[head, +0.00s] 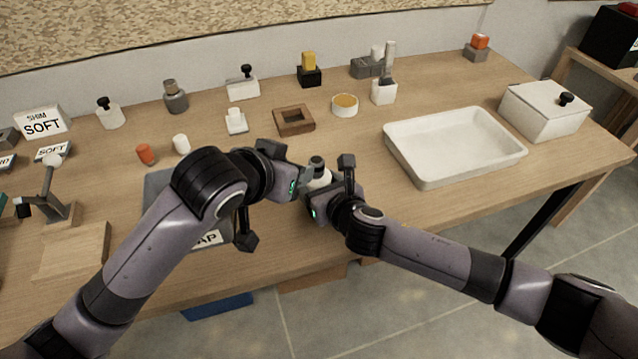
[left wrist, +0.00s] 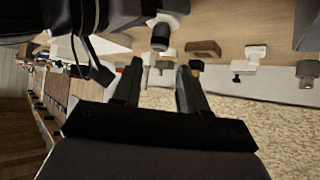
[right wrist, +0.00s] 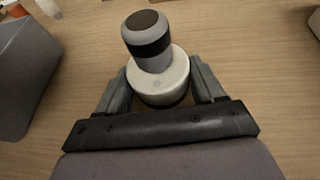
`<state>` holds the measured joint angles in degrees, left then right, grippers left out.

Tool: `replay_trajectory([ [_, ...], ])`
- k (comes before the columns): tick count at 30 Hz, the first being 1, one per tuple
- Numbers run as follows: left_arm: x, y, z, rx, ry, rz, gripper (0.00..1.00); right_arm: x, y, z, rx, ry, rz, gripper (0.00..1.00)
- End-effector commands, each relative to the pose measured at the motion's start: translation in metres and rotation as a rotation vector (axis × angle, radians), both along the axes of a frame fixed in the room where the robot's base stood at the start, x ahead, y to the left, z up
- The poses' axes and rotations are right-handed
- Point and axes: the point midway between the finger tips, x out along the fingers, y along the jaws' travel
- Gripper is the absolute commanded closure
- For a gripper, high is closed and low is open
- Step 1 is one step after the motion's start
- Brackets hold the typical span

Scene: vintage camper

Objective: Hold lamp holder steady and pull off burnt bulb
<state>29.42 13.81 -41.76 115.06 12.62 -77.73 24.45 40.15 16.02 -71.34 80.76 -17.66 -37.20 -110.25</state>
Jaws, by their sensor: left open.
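The lamp holder (right wrist: 160,84) is a round white base; in the head view it is a small white shape (head: 318,180) near the table's front edge. The burnt bulb (right wrist: 150,45), a grey cylinder with a black band and dark top, stands upright in it. It also shows in the left wrist view (left wrist: 160,40). My right gripper (right wrist: 160,74) has its fingers against both sides of the holder and is shut on it. My left gripper (left wrist: 160,67) is open, and the bulb lies just beyond its fingertips, between them. The holder's underside is hidden.
A grey bin (head: 160,184) with a partly hidden label sits under my left arm. A white tray (head: 455,181) and a lidded white box (head: 545,115) stand right. A brown wooden frame (head: 293,130), an orange cylinder (head: 146,154) and a white cylinder (head: 181,144) lie behind.

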Motion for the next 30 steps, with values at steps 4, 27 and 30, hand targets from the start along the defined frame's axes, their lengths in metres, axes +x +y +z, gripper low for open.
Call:
replay_trajectory([
  [4, 0.000, 0.000, 0.000, 0.000, 0.000, 0.000, 0.57, 0.000, 0.000, 0.000, 0.000, 0.000, 0.000, 0.72],
  [27, 0.047, -0.004, 0.003, 0.237, 0.311, -0.326, 0.45, 0.000, 0.000, 0.000, -0.001, 0.001, -0.001, 0.72],
  [30, 0.048, -0.005, 0.002, 0.241, 0.323, -0.342, 0.45, 0.000, 0.000, 0.000, -0.001, 0.001, -0.001, 0.72],
])
